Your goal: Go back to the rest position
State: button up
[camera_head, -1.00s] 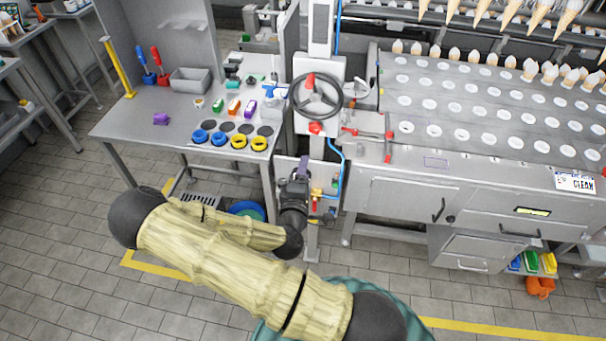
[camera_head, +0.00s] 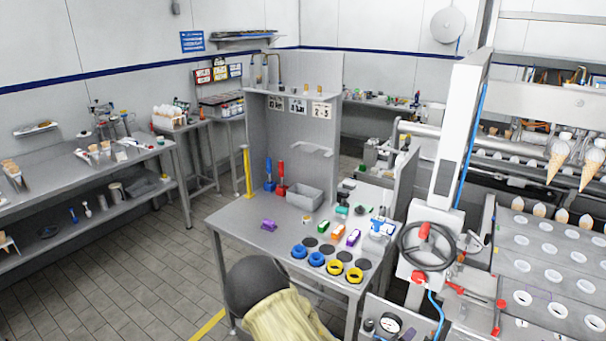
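My gripper is not in view; it lies outside the lower edge of the picture. Only part of my arm shows at the bottom centre: a dark rounded joint and a beige link, in front of the metal worktable (camera_head: 232,222). Two blue rings (camera_head: 308,255) and two yellow rings (camera_head: 345,271) sit in a row along the table's front right. A purple piece (camera_head: 268,225) lies at the table's left part. Whether my gripper holds anything cannot be seen.
A cone machine (camera_head: 545,270) with a handwheel (camera_head: 426,247) stands at the right. A gauge (camera_head: 389,323) shows below the wheel. A grey bin (camera_head: 304,197) is on the worktable. A steel shelf table (camera_head: 75,185) stands at the left. Tiled floor (camera_head: 150,270) between the tables is clear.

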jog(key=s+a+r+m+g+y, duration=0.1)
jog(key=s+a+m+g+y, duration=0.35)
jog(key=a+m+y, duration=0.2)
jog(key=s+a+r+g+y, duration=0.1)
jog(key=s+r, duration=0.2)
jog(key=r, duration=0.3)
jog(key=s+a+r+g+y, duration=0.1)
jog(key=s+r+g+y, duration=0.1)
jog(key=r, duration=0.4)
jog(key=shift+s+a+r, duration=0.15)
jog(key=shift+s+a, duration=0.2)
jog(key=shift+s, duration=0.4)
